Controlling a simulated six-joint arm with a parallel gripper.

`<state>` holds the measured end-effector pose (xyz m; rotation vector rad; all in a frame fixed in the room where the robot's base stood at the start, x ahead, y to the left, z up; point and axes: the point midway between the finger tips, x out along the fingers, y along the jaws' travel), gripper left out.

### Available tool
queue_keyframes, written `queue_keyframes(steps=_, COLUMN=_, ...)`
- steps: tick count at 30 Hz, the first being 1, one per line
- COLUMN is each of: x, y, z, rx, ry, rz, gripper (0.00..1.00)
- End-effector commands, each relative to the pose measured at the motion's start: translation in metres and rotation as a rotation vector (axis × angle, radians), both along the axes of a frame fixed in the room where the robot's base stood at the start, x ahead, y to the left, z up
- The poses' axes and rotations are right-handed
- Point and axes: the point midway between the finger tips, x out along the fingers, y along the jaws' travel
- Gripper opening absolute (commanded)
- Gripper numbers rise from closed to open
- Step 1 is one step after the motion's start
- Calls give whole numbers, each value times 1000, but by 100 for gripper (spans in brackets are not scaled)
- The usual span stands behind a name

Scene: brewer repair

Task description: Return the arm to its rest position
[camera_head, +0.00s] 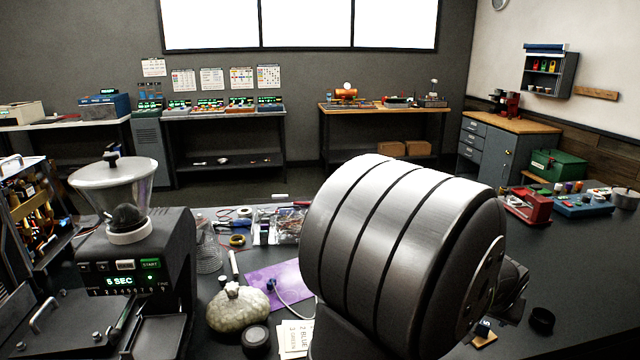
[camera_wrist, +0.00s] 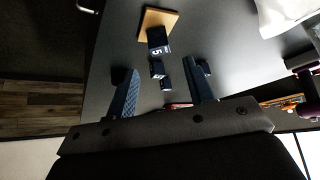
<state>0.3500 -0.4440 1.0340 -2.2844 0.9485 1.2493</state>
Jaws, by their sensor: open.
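My gripper (camera_wrist: 166,72) shows in the wrist view with its two dark blue fingers spread apart. A small dark block marked 5 (camera_wrist: 157,40) stands by a wooden square (camera_wrist: 159,20) beyond the fingertips. Smaller dark pieces show in line between the fingers, and I cannot tell whether they belong to the block; no finger visibly touches them. In the head view my large grey arm link fills the centre right and hides most of the wrist and the gripper. The wooden square (camera_head: 486,338) shows partly below it, with a dark blue piece on it.
A grinder (camera_head: 148,270) with a green "5 SEC" display stands at left. A pale lumpy bag (camera_head: 238,308), printed cards (camera_head: 295,338) and a purple mat (camera_head: 268,283) lie left of my arm. A black ring (camera_head: 541,320) is at right.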

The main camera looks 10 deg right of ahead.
Motion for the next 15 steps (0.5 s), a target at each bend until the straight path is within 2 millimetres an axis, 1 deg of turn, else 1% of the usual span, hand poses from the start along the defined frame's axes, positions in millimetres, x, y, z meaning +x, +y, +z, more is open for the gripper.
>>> queue_keyframes(steps=1, x=4, y=-3, z=-8, rx=2, ry=1, rz=1, gripper=48)
queue_keyframes(steps=9, x=19, y=-19, z=-43, rx=1, ry=1, rz=0, gripper=48)
queue_keyframes(steps=15, x=28, y=-28, z=-62, rx=0, ry=0, rz=0, gripper=48)
